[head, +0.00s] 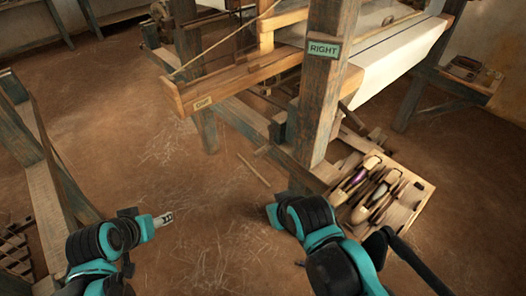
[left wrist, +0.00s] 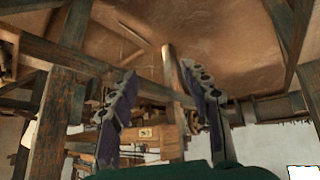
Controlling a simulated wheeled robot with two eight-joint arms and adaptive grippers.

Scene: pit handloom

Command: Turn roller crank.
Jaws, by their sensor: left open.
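I cannot make out the roller crank for certain in either view. A dark round fitting (head: 160,13) shows at the loom's far side in the head view, too small to identify. The wooden loom (head: 235,85) fills the upper middle, with its post marked RIGHT (head: 322,105) and white cloth (head: 398,62). My left gripper (head: 164,220) is over the bare floor, left of the loom and apart from it. In the left wrist view its two fingers (left wrist: 160,95) are spread with nothing between them. My right arm reaches in front of the post; its fingers do not show.
A wooden tray (head: 418,192) of shuttles sits beside the post, close to my right arm. A timber frame (head: 45,195) stands at the left, and a small table (head: 455,85) at the upper right. The earth floor (head: 110,110) between frame and loom is open.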

